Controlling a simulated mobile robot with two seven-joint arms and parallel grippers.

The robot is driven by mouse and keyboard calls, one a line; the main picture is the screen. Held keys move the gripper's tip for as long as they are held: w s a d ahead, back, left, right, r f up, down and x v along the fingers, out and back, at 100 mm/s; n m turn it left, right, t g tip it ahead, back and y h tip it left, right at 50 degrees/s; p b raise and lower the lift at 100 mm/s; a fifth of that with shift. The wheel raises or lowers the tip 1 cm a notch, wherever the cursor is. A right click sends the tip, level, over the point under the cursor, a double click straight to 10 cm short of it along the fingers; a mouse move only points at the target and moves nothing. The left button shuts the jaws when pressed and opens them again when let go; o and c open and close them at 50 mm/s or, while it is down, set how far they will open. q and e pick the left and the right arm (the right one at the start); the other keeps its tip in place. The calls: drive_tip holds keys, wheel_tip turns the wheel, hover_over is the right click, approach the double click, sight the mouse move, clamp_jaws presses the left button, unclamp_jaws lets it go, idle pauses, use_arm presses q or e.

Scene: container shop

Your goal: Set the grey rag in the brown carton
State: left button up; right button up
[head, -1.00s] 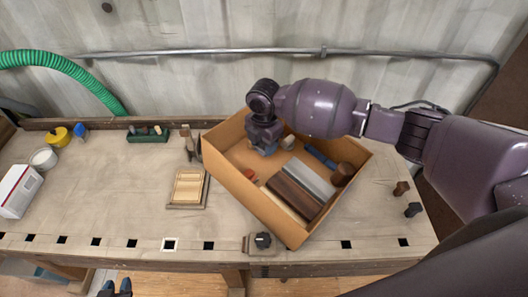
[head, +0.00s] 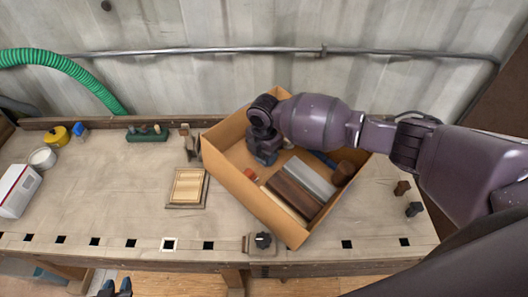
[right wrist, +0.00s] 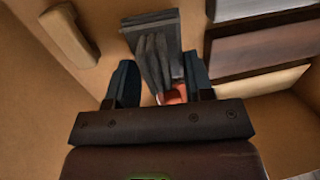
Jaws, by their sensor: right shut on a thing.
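The brown carton (head: 232,183) stands open and turned at an angle on the workbench. My right gripper (head: 265,160) reaches down inside its back-left part. In the right wrist view, my right gripper (right wrist: 160,80) is shut on the grey rag (right wrist: 152,52), a folded dark grey cloth between its dark blue fingers. The rag is low over the carton's floor; I cannot tell whether it touches. In the head view the rag is hidden by the gripper. My left gripper (head: 115,288) shows only its fingertips, apart, at the bottom edge.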

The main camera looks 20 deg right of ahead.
drive_tip(key=shift+f, duration=0.15)
drive_tip(key=o, duration=0.9)
drive_tip(key=shift+o, duration=0.3)
drive_tip(key=shift+r, duration=0.4)
wheel_tip(320, 180, up, 12)
drive_tip(key=shift+r+p, duration=0.25)
drive_tip(key=shift+p, duration=0.1)
